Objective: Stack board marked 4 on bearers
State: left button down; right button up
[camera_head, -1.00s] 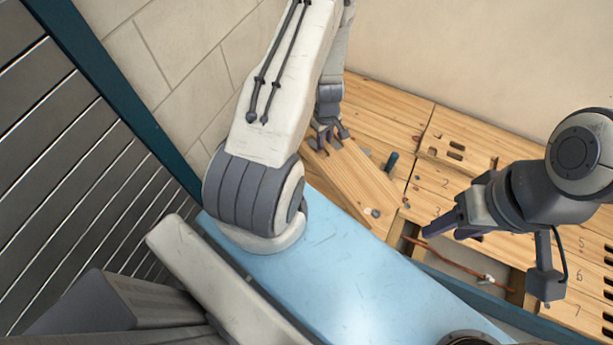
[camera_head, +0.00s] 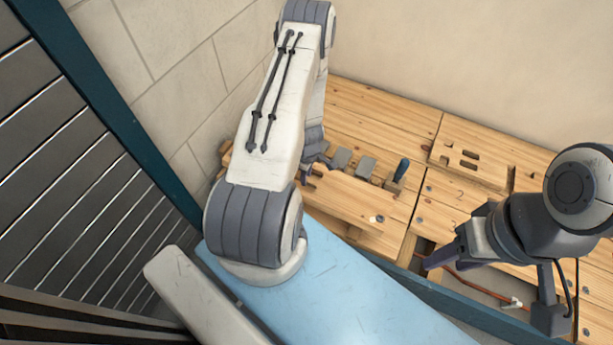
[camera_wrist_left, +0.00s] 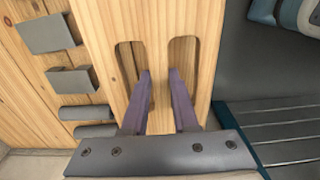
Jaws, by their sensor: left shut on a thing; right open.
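A pale wooden board (camera_head: 345,197) with two long slots is held by my left gripper (camera_head: 314,166). In the left wrist view, the gripper's two fingers (camera_wrist_left: 162,80) reach into the slots of the board (camera_wrist_left: 150,25) and close on the wood between them. No number shows on the held board, so I cannot tell whether it is the 4. Several grey blocks (camera_head: 365,167) lie beside it, and they also show in the left wrist view (camera_wrist_left: 72,80); I cannot tell whether these are the bearers. My right gripper (camera_head: 437,258) is open and empty, above the floor opening.
Other floorboards (camera_head: 380,120) cover the back; one is marked 2 (camera_head: 460,194). A copper pipe (camera_head: 470,291) runs in the open floor gap. A stone wall (camera_head: 185,85) bounds the left.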

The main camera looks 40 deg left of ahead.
pick_arm(q)
jog(key=shift+d+f+b, duration=0.1)
jog(key=shift+f+b, duration=1.85)
jog(key=shift+f, duration=0.15)
jog(key=shift+f, duration=0.2)
jog(key=shift+f+b, duration=0.35)
jog(key=shift+b, duration=0.15)
jog(key=shift+f+b, duration=1.15)
jog(key=shift+f, duration=0.05)
jog(key=c, duration=0.6)
grip_release()
jog(key=r+p, duration=0.4)
jog(key=r, duration=0.1)
jog(key=r+p, duration=0.3)
jog(key=r, duration=0.2)
jog(key=shift+d+r+p, duration=0.2)
jog(key=shift+r+p, duration=0.05)
jog(key=shift+p, duration=0.1)
